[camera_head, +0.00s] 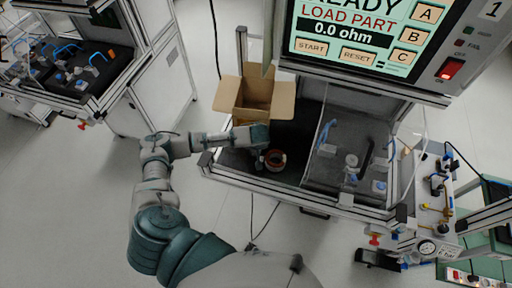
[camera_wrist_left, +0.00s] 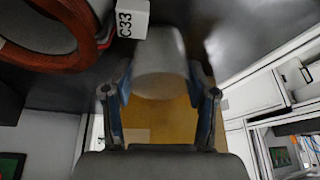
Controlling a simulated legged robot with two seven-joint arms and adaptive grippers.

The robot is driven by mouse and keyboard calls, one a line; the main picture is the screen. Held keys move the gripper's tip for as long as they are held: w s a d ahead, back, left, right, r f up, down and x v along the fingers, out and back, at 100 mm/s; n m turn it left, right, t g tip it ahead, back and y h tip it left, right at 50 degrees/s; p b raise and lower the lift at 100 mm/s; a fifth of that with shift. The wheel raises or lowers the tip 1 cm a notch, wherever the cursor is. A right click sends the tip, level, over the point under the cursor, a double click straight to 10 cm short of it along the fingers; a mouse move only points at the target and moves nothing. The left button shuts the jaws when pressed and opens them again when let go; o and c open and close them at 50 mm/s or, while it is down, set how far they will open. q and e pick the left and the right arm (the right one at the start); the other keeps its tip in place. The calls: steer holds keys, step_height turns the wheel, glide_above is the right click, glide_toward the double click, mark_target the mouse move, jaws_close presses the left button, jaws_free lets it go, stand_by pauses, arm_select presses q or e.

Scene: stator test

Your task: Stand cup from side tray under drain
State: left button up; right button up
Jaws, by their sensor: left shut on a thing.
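My left gripper (camera_head: 262,146) reaches over the dark bench top beside a ring-shaped stator (camera_head: 275,160). In the left wrist view, the left gripper (camera_wrist_left: 160,92) has its two fingers on either side of a plain grey-white cup (camera_wrist_left: 159,65) and is shut on it. The cup's far end is out of clear sight, and in the head view the gripper mostly hides the cup. The stator (camera_wrist_left: 48,35) also shows at the upper left of the wrist view, apart from the cup. I cannot clearly pick out the drain or the side tray. My right gripper is not in view.
An open cardboard box (camera_head: 254,98) stands just behind the gripper. A transparent-walled test fixture (camera_head: 350,160) is to the right, under the screen (camera_head: 360,30). A white block marked C33 (camera_wrist_left: 133,18) is near the cup. A side shelf (camera_head: 433,200) with fittings lies at far right.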

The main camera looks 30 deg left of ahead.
arm_select(q)
step_height(320, 180, up, 10)
steer(key=s+d+r+m+t+h, duration=0.1)
steer(key=s+d+r+m+h, duration=0.1)
steer(key=d+m, duration=0.4)
steer(key=d+r, duration=0.1)
steer(key=d, duration=0.3)
steer(key=shift+s+d+m, duration=0.15)
steer(key=shift+d+m, duration=0.15)
steer(key=shift+d, duration=0.05)
